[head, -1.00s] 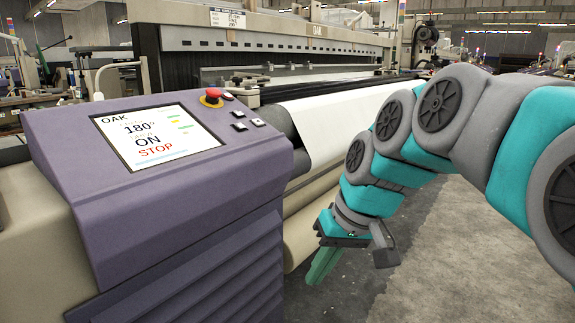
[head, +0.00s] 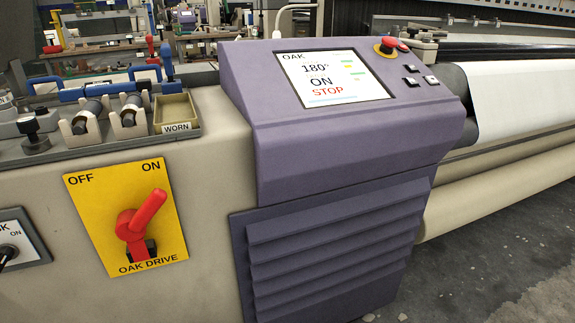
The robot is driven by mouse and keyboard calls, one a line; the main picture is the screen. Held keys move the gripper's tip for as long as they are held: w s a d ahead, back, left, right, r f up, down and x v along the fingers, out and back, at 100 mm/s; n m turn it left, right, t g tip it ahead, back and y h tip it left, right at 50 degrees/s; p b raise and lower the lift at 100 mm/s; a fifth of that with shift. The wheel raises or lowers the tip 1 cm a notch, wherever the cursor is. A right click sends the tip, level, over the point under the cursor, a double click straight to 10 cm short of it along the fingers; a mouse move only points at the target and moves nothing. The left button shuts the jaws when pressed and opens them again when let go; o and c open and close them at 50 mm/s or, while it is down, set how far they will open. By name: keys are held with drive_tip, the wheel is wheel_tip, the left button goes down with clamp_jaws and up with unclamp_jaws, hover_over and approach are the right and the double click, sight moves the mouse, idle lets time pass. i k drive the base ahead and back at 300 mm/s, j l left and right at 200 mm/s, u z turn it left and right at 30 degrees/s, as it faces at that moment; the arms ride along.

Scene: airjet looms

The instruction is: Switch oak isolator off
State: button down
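The oak isolator is a red rotary handle (head: 140,224) on a yellow plate (head: 85,212) marked OFF at upper left, ON at upper right and OAK DRIVE below. The handle's grip slants up and right, toward ON. The plate is on the beige side panel, left of the purple console. The console screen (head: 333,78) reads OAK, 180°, ON and a red STOP. My gripper and arm are out of view.
A smaller switch plate (head: 22,243) with a dark lever, partly cut off, is at the left edge. Above the isolator, a ledge holds blue-handled tools and a WORN tray (head: 176,124). A red emergency button (head: 385,47) tops the console. Bare floor (head: 475,275) shows at right.

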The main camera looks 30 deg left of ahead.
sight(131, 225)
drive_tip(key=k+u, duration=0.2)
drive_tip(key=u, duration=2.05)
